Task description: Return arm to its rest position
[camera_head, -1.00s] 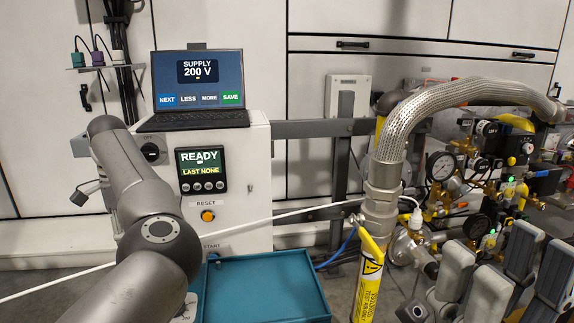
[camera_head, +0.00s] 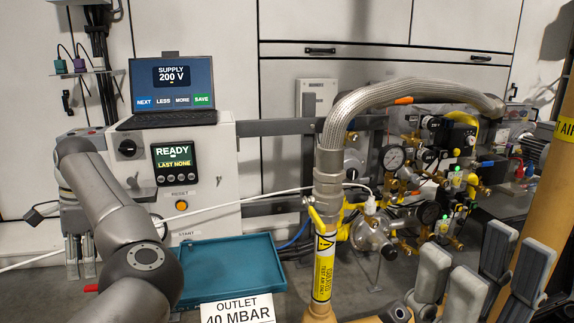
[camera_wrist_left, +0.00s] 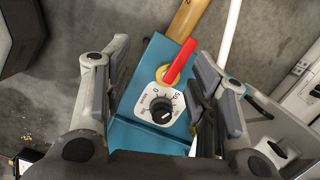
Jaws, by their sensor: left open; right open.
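My left arm reaches in from the bottom left. Its gripper (camera_head: 80,257) hangs beside the left side of the white control cabinet (camera_head: 222,155), partly hidden by my arm. In the left wrist view the left gripper (camera_wrist_left: 163,100) is open, with nothing between its fingers. A black dial knob (camera_wrist_left: 162,110) on a white plate, a red lever (camera_wrist_left: 180,60) and a teal surface (camera_wrist_left: 130,108) show beyond and between the fingers. My right gripper (camera_head: 480,275) is at the lower right, open, with its grey finger pads pointing up and nothing seen held.
A laptop (camera_head: 172,85) reading SUPPLY 200 V sits on the cabinet; the display below (camera_head: 173,160) reads READY. A teal tray (camera_head: 230,265) looks empty. An upright pipe with a yellow sleeve (camera_head: 325,265) and braided hose (camera_head: 400,90) stands near my right gripper. Gauges and valves crowd the right.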

